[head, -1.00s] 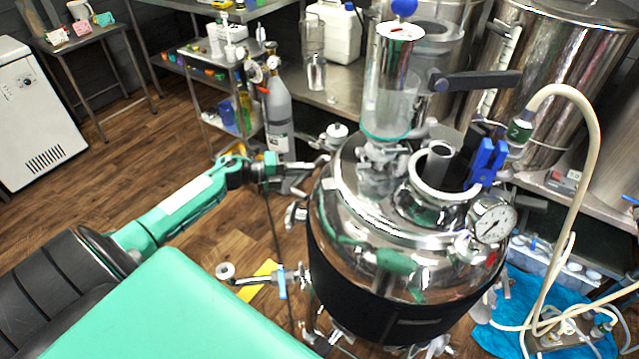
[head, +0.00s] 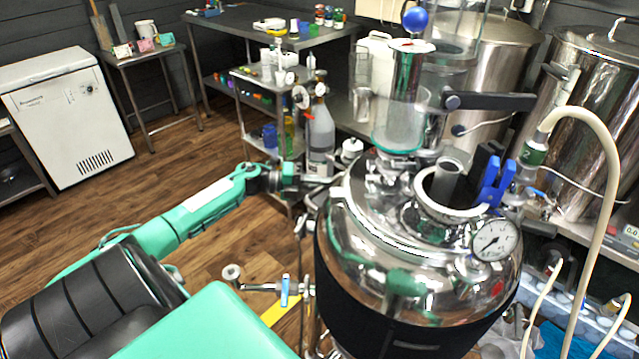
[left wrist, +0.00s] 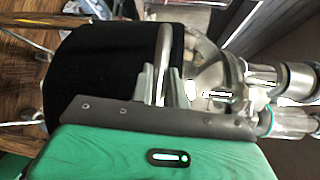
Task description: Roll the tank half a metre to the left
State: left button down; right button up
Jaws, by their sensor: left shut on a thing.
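The tank (head: 425,265) is a shiny steel vessel with a black jacket, a round gauge and a glass cylinder on top. It stands upright right of centre in the head view, its lower part cut off by the frame. My left gripper (head: 312,182) reaches its left side from the left. In the left wrist view the two fingers (left wrist: 164,85) are shut on a metal bar (left wrist: 164,48), a handle beside the tank's black jacket (left wrist: 108,60). My right gripper is not in view.
A gas cylinder (head: 320,138) and a shelf rack (head: 243,128) stand behind my left arm. A white appliance (head: 68,115) is at the far left. Wooden floor (head: 120,195) is clear between. A pale hose (head: 603,160) arches right of the tank, near large steel vessels (head: 590,110).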

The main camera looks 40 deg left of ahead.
pick_arm(q)
jog(key=shift+s+d+f, duration=0.15)
jog(key=shift+f, duration=0.25)
jog(key=c, duration=1.5)
grip_release()
jog(key=shift+c, duration=0.2)
jog(key=shift+o, duration=0.9)
jog(key=shift+w, duration=0.25)
jog(key=shift+r, duration=0.1)
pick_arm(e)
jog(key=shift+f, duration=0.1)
pick_arm(q)
jog(key=shift+s, duration=0.1)
